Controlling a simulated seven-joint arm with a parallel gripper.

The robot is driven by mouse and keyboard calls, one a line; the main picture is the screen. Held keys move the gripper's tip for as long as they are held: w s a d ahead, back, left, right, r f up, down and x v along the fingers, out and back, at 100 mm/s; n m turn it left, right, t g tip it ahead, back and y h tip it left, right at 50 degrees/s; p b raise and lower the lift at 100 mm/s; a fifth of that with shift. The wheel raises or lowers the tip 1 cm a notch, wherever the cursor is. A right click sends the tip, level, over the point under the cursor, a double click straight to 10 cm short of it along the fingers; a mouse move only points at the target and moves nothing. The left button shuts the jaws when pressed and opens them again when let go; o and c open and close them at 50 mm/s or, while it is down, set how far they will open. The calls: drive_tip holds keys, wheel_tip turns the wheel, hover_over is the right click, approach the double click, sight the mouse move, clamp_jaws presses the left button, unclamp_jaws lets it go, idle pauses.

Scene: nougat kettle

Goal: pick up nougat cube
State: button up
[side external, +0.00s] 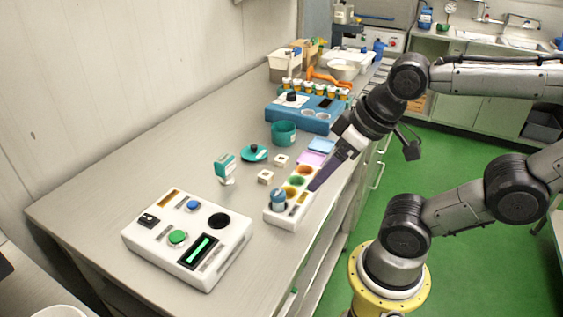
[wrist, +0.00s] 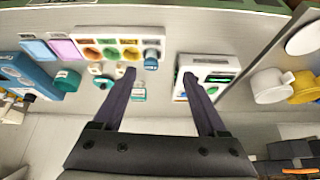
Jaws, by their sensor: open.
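Two small cream cubes that look like nougat lie on the grey bench in the side external view. One cube (side external: 281,160) is near the teal lid, and the other cube (side external: 265,177) is nearer the white tray. My gripper (side external: 314,187) shows as dark fingers at the right side of that tray, to the right of both cubes. In the wrist view my gripper (wrist: 158,74) has its two fingers wide apart with nothing between the tips. The cubes are small there, left of the left finger and partly hard to make out.
The white tray (side external: 272,215) has coloured wells and a blue knob. A white control box (side external: 150,240) stands at front left. A teal lid (side external: 254,153), teal pot (side external: 284,133), small teal-and-white device (side external: 225,166) and blue unit (side external: 290,113) stand nearby.

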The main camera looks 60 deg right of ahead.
drive_tip(key=w+d+r+m, duration=0.1)
drive_tip(key=w+r+m, duration=0.4)
drive_tip(key=r+m, duration=0.1)
drive_tip(key=m+g, duration=0.6)
drive_tip(key=m, duration=0.5)
hover_over(282, 158)
drive_tip(key=f, duration=1.6)
drive_tip(key=shift+w+f, duration=0.2)
drive_tip(key=shift+w, duration=0.1)
drive_tip(key=shift+s+f, duration=0.15)
drive_tip(key=shift+f, duration=1.2)
drive_tip(key=shift+s+f, duration=0.1)
drive_tip(key=shift+f, duration=1.25)
clamp_jaws()
